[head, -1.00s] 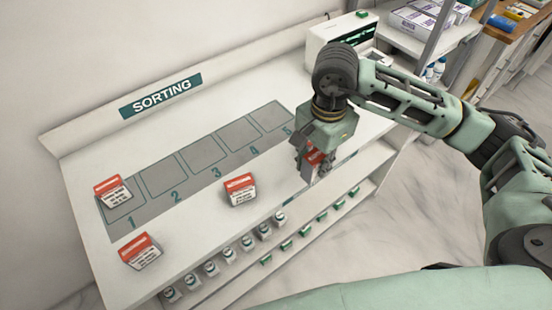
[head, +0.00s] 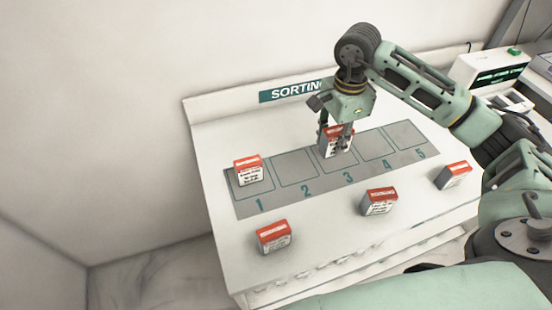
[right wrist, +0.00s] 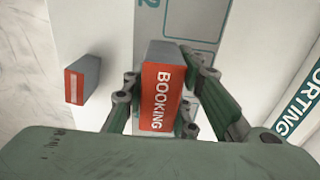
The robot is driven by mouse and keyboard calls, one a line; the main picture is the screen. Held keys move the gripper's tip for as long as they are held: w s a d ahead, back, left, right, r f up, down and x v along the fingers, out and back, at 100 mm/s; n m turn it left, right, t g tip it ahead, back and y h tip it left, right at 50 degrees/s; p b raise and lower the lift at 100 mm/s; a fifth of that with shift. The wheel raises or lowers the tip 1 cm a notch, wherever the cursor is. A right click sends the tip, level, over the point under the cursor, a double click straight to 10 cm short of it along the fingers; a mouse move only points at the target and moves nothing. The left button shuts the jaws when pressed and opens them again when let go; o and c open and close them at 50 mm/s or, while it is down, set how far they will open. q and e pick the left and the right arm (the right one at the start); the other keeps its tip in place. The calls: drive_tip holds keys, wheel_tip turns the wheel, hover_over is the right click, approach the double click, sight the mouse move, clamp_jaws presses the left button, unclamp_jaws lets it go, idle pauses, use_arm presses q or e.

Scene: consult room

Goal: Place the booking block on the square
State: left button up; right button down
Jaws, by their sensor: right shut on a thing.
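My right gripper (head: 338,140) points down and is shut on the booking block (right wrist: 162,90), a white block with a red top reading BOOKING. In the head view this block (head: 330,146) is at square 3, partly covered by the fingers; I cannot tell whether it touches the surface. The grey strip (head: 310,195) has squares numbered 1 to 5. Square 3 (head: 345,163) is partly hidden by the block and gripper. Squares 2 (head: 294,165), 4 and 5 look empty. A similar red-and-white block (head: 247,171) stands on square 1. My left gripper is not in view.
Three similar blocks stand in front of the strip: front left (head: 273,237), middle (head: 379,202) and right (head: 453,175). A SORTING sign (head: 285,92) is on the raised back edge. A white device (head: 490,72) stands at the right.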

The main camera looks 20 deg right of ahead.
drive_tip(key=w+a+f+p, duration=0.1)
drive_tip(key=w+a+f, duration=0.1)
drive_tip(key=w+a+f+p, duration=0.1)
drive_tip(key=w+a, duration=0.1)
drive_tip(key=a, duration=0.1)
drive_tip(key=w+a+f+p, duration=0.1)
drive_tip(key=w+a+f, duration=0.1)
drive_tip(key=shift+a+f, duration=0.2)
drive_tip(key=shift+f, duration=0.1)
drive_tip(key=shift+w+a+f, duration=0.1)
drive_tip(key=shift+f, duration=0.1)
wheel_tip(320, 180, down, 3)
drive_tip(key=shift+f+p, duration=0.1)
drive_tip(key=shift+p, duration=0.9)
drive_tip(key=shift+f, duration=0.35)
drive_tip(key=shift+f, duration=0.15)
drive_tip(key=c, duration=1.4)
unclamp_jaws()
